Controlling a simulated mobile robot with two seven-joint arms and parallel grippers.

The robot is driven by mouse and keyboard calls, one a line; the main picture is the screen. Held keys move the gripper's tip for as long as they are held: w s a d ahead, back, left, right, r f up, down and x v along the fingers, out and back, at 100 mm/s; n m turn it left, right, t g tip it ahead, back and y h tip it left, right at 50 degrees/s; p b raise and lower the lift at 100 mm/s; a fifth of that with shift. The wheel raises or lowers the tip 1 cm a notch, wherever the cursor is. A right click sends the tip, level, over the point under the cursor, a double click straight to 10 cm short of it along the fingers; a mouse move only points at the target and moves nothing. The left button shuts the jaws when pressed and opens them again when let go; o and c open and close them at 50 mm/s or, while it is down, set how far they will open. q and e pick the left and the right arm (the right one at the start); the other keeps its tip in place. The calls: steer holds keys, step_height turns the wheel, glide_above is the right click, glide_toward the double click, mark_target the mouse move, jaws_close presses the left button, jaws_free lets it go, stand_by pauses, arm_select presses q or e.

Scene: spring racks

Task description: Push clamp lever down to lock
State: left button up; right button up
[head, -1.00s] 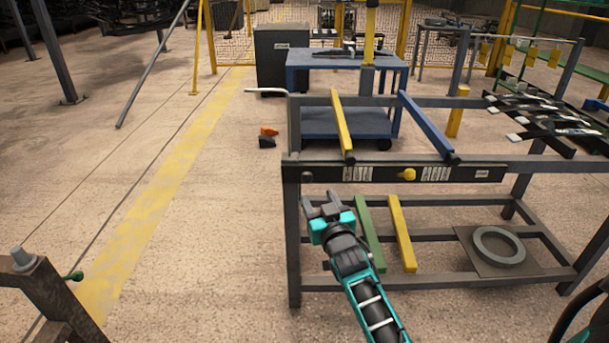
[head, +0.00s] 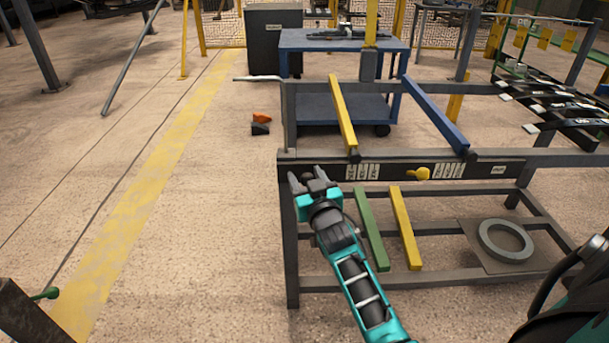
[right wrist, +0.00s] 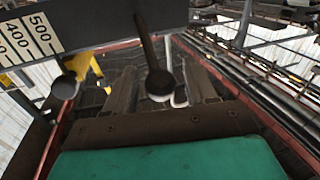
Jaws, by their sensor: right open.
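A dark lever with a round knob (right wrist: 160,84) shows in the right wrist view. It hangs down from the top of the picture, its knob between my two fingers, beside a dark beam with a number scale (right wrist: 25,38). I take it for the clamp lever. In the head view my right gripper (head: 313,180) is at the left end of the rack's dark front beam (head: 390,171) and hides this lever. The gripper is open. I cannot tell whether a finger touches the lever. My left gripper is not in view.
A yellow arm (head: 342,110) and a blue arm (head: 434,112) lie across the rack top. A yellow knob (head: 422,174) is on the front beam. Green (head: 370,225) and yellow bars (head: 404,225) and a ring (head: 505,241) are below.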

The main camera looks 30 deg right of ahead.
jaws_close()
stand_by(0.5)
